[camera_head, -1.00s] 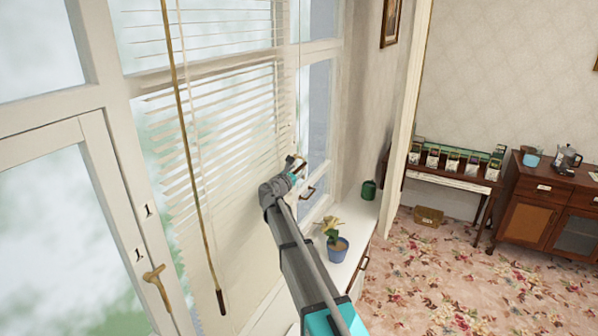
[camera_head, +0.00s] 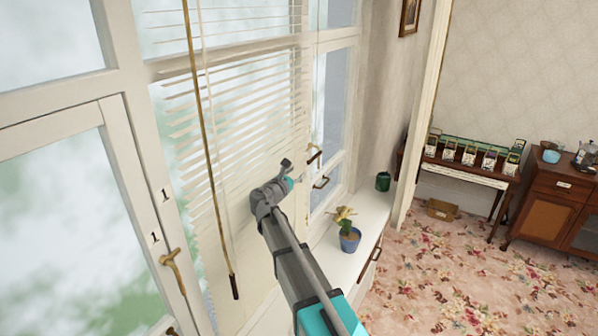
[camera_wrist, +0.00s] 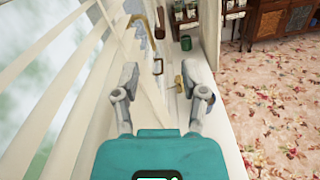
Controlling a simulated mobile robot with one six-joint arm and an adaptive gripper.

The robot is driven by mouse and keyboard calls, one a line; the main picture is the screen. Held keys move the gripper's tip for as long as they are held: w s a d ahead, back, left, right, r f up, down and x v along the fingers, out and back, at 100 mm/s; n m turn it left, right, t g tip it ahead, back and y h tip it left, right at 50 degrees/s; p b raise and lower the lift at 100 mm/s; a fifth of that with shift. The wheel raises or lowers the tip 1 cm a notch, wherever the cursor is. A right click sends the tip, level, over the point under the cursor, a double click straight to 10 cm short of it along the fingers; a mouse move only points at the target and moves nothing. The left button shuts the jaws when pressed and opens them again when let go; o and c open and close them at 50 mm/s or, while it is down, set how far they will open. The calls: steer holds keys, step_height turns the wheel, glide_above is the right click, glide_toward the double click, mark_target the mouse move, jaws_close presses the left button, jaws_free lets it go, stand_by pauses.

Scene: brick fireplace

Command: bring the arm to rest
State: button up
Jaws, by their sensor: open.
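My gripper (camera_wrist: 160,88) shows in the wrist view with its two fingers spread apart and nothing between them. In the head view my arm reaches forward from the bottom towards the window blind, and its end (camera_head: 290,172) is beside the slats. The white blind (camera_head: 240,130) hangs to the left of my gripper. In the wrist view the slats (camera_wrist: 50,100) run close along the left of my fingers. I cannot tell whether the arm touches the blind.
A potted plant (camera_head: 349,238) and a green canister (camera_head: 383,181) stand on the white sill cabinet (camera_head: 335,262). A wand (camera_head: 212,150) hangs before the blind. Open floor (camera_head: 455,275) lies to the right. A side table (camera_head: 465,172) and a wooden cabinet (camera_head: 545,210) stand farther back.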

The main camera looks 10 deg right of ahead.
steer(key=shift+s+f, duration=0.1)
stand_by(0.3)
steer(key=s+d+f+m+g+y+b, duration=0.1)
steer(key=s+d+f+m+g+b, duration=0.3)
steer(key=s+d+f+m, duration=0.45)
steer(key=s+d+f+m+g+y+b, duration=0.1)
steer(key=s+d+f+m+g+b, duration=0.35)
steer(key=f, duration=0.65)
steer(key=s+a+f+m+g+y+b, duration=0.2)
steer(key=s+f+m+g+y+b, duration=0.1)
steer(key=s+f+m, duration=0.3)
steer(key=s+a+f+m+g+y+b, duration=0.2)
steer(key=s+f+m+y+b, duration=0.3)
steer(key=s, duration=1)
step_height(320, 180, down, 5)
steer(key=m+g, duration=0.1)
steer(key=m, duration=0.1)
steer(key=shift+s+r+m+y, duration=0.15)
steer(key=shift+m+y, duration=0.15)
steer(key=shift+d, duration=0.1)
